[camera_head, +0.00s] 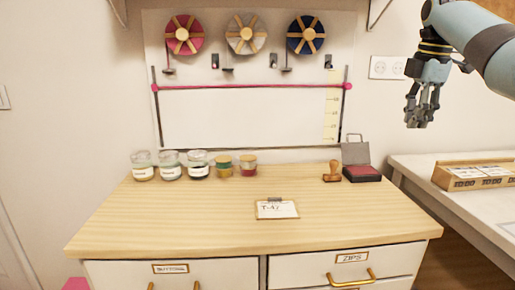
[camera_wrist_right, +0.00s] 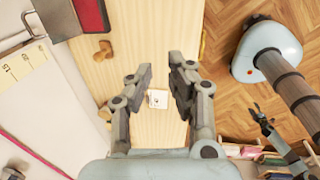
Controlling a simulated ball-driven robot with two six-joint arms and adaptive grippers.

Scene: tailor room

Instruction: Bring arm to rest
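My right arm (camera_head: 485,40) comes in at the upper right of the head view. Its gripper (camera_head: 422,118) hangs fingers down in the air, in front of the wall and above the gap between the wooden counter and the side table. In the right wrist view the two fingers of this gripper (camera_wrist_right: 160,75) stand apart with nothing between them. My left gripper (camera_wrist_right: 263,120) shows small and dark at the lower right of the right wrist view, too small to tell its finger state. It is not in the head view.
The wooden counter (camera_head: 180,220) carries several jars (camera_head: 170,166), a wooden stamp (camera_head: 332,172), an ink pad (camera_head: 362,174) and a note card (camera_head: 277,210). A side table (camera_head: 480,205) holds a wooden box (camera_head: 470,175). Thread spools (camera_head: 247,34) hang on the wall board.

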